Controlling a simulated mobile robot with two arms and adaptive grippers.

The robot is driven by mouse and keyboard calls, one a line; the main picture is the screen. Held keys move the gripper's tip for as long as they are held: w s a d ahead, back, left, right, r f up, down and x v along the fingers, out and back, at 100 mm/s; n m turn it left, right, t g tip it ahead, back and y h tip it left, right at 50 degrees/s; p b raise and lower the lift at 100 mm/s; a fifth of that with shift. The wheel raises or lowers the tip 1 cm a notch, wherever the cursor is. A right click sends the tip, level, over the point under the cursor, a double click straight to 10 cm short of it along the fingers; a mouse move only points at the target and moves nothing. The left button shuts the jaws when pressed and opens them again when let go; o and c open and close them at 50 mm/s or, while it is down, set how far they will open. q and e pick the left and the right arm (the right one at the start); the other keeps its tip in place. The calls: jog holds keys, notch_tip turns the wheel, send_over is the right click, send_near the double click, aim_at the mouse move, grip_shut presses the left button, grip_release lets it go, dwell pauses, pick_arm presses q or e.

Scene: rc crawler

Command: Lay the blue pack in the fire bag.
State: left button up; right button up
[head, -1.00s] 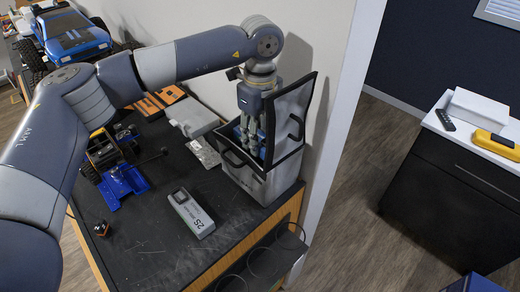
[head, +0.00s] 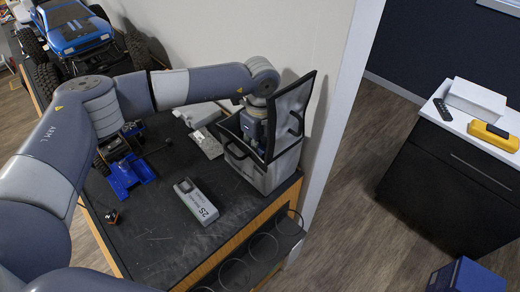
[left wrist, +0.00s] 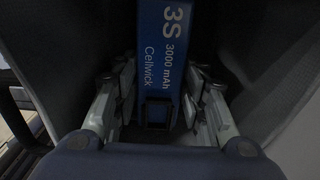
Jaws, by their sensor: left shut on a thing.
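The fire bag (head: 262,178) is a grey box-shaped bag with black edges and a raised lid, at the table's right end. My left gripper (head: 253,130) points down into its open top; the bag hides the fingers in the head view. In the left wrist view my left gripper (left wrist: 158,112) is shut on the blue pack (left wrist: 165,50), marked 3S 3000 mAh Cellwick, with a finger on each side. Dark bag walls surround the pack. Whether it touches the bag's floor is hidden. My right gripper is not in view.
A grey 2S box (head: 195,200) lies on the black table left of the bag. A blue chassis part (head: 130,175) and a blue crawler truck (head: 75,30) are farther left. Wire rings (head: 262,247) line the table's front side. A white wall stands behind the bag.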

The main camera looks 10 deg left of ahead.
pick_arm(q)
jog(key=o, duration=1.3)
jog(key=shift+r+p, duration=0.3)
jog(key=shift+p, duration=0.1)
notch_tip(320, 180, up, 12)
jog(key=shift+f+b, duration=0.15)
jog(key=shift+b, duration=0.15)
